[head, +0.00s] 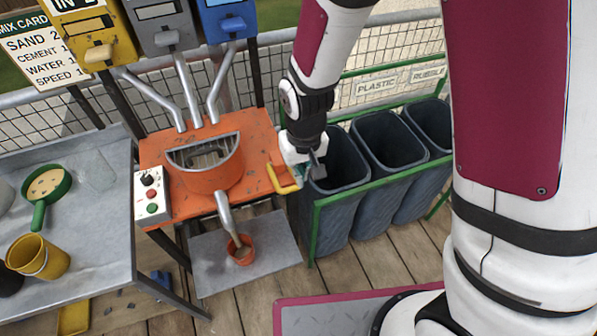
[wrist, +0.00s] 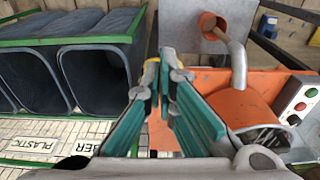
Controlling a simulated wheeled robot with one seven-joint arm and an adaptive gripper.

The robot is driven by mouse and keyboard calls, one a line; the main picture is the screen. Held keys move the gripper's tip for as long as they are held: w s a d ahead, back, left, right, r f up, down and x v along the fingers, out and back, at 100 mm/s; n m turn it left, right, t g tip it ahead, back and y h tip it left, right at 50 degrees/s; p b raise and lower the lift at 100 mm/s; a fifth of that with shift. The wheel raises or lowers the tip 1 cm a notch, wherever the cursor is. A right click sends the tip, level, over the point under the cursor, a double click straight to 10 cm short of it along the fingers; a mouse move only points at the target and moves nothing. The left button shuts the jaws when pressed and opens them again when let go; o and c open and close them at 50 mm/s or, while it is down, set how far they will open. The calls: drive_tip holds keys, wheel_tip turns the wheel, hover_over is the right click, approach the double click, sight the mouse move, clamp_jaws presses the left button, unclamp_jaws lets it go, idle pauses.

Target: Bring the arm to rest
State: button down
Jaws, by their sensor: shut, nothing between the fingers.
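My gripper (head: 304,172) hangs from my arm in the head view, just right of the orange mixer table and in front of the leftmost dark bin. Its fingers point down. In the wrist view its two teal-padded fingers (wrist: 164,78) come together at the tips with nothing between them. The orange mixer (head: 207,172) stands left of my gripper on the orange table (head: 258,135). A yellow handle (head: 284,181) at the table's right edge sits close to my gripper; I cannot tell whether they touch.
Dark bins (head: 390,142) in a green frame (head: 316,235) stand right of my gripper, before a wire fence. An orange bucket (head: 240,250) sits on a grey sheet under the mixer's chute. A metal table (head: 95,235) at left holds a green scoop (head: 46,187) and a yellow cup (head: 38,257).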

drive_tip(key=shift+r, duration=0.15)
idle(0.4)
drive_tip(key=s+d+r+m+t, duration=0.15)
drive_tip(key=d+r, duration=0.25)
drive_tip(key=r, duration=0.4)
drive_tip(key=s+d+r+t, duration=0.1)
drive_tip(key=s+d+r, duration=0.15)
drive_tip(key=r, duration=0.45)
drive_tip(key=s+d+r+m+t, duration=0.1)
drive_tip(key=s+d+r, duration=0.1)
drive_tip(key=d+r, duration=0.45)
drive_tip(key=s+d+r+t, duration=0.1)
drive_tip(key=s+d+r, duration=0.1)
drive_tip(key=s+r, duration=0.5)
drive_tip(key=shift+s+r+m, duration=0.2)
drive_tip(key=shift+s+m, duration=0.15)
drive_tip(key=shift+s, duration=0.05)
